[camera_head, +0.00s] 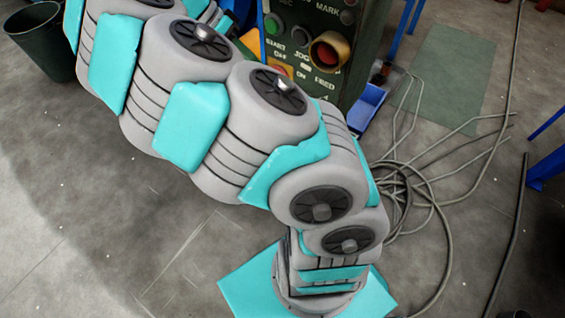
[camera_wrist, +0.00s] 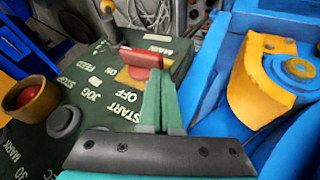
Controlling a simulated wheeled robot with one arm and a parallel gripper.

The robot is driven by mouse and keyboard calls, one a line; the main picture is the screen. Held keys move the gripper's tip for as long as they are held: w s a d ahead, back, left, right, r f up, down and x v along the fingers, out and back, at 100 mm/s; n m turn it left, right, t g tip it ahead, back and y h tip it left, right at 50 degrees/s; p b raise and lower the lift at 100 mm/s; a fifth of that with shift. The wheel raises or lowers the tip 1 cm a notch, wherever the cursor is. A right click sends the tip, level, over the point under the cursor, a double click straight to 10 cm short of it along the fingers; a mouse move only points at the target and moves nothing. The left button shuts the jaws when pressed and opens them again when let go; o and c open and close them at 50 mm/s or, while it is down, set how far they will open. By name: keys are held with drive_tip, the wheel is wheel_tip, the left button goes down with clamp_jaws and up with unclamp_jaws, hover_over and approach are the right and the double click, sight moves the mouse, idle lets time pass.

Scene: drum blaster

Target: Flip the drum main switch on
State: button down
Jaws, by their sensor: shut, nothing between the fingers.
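The drum main switch shows in the wrist view as a red handle (camera_wrist: 141,57) over a yellow plate on the dark green control panel (camera_wrist: 88,80). The handle lies roughly crosswise in the picture. My gripper (camera_wrist: 160,82) has its green fingers together, with nothing between them. The fingertips are right beside the right end of the red handle; I cannot tell whether they touch it. In the head view my arm covers the gripper and most of the switch. Part of the panel (camera_head: 297,42) and its orange ON plate (camera_head: 283,67) show above the arm.
A red button in a yellow collar (camera_wrist: 28,98) and a grey knob (camera_wrist: 63,122) stand up from the panel at left. A blue machine part with a yellow bracket (camera_wrist: 262,85) is close at right. Cables (camera_head: 405,190) lie on the floor.

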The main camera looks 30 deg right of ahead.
drive_tip(key=w+f+p+v, duration=0.1)
drive_tip(key=w+p+v, duration=0.15)
drive_tip(key=v, duration=0.85)
drive_tip(key=s+d+r+n+t+y, duration=0.1)
drive_tip(key=s+n, duration=0.2)
drive_tip(key=s, duration=0.4)
drive_tip(key=s+d+r+n+y, duration=0.1)
drive_tip(key=s+r+n+y, duration=0.1)
drive_tip(key=s, duration=0.5)
drive_tip(key=s+a+f+n+y, duration=0.1)
drive_tip(key=s+a+f+n, duration=0.1)
drive_tip(key=s, duration=0.4)
drive_tip(key=s+a+f+n+y+p, duration=0.1)
drive_tip(key=s+a+f+n, duration=0.2)
drive_tip(key=s, duration=0.4)
drive_tip(key=s+a+f+n+t+y, duration=0.1)
drive_tip(key=s+a+f+n, duration=0.2)
drive_tip(key=s+f+n, duration=0.2)
drive_tip(key=shift+s+a, duration=0.2)
drive_tip(key=shift+s, duration=0.65)
drive_tip(key=shift+f, duration=0.15)
